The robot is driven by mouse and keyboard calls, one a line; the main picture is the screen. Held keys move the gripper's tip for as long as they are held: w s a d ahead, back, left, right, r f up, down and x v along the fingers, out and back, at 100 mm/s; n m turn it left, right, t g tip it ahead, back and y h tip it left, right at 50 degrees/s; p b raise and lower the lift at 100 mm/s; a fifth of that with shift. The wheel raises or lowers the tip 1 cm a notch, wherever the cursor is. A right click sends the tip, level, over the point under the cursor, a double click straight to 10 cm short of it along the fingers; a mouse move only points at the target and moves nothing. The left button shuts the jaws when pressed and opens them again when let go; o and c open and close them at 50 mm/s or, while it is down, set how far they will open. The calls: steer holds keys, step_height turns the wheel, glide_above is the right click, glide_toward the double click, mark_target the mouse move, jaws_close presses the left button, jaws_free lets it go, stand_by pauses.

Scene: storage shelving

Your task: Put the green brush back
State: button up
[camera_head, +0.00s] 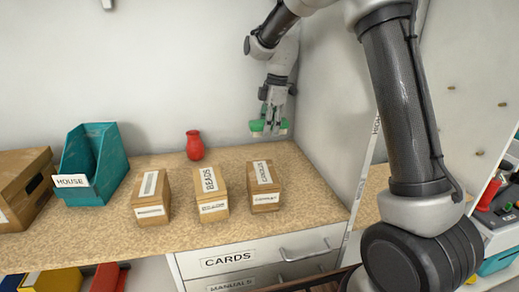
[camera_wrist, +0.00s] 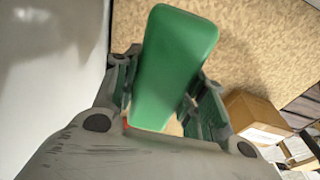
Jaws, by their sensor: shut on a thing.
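The green brush (camera_head: 264,126) is in my gripper (camera_head: 274,106), in the air above the back right part of the shelf top in the head view. Its lower part looks pale. In the wrist view the green brush (camera_wrist: 172,65) lies between the two fingers of my gripper (camera_wrist: 160,95), which are shut on it. The speckled tan surface shows below and beyond it. Part of the brush is hidden by the fingers.
On the speckled counter (camera_head: 235,233) stand a red vase (camera_head: 194,146), a teal file holder (camera_head: 95,165), a brown box (camera_head: 22,185) and three small cardboard boxes, the nearest (camera_head: 265,186) in front of my gripper. A white side wall (camera_head: 328,120) rises at right. Drawers (camera_head: 250,258) lie below.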

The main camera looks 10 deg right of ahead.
mark_target(267, 153)
steer(key=shift+f, duration=3.55)
steer(key=shift+f, duration=0.2)
steer(key=o, duration=1)
steer(key=r, duration=0.5)
steer(key=d+r, duration=0.1)
steer(key=r, duration=0.1)
steer(key=shift+r, duration=0.4)
steer(key=shift+s, duration=0.1)
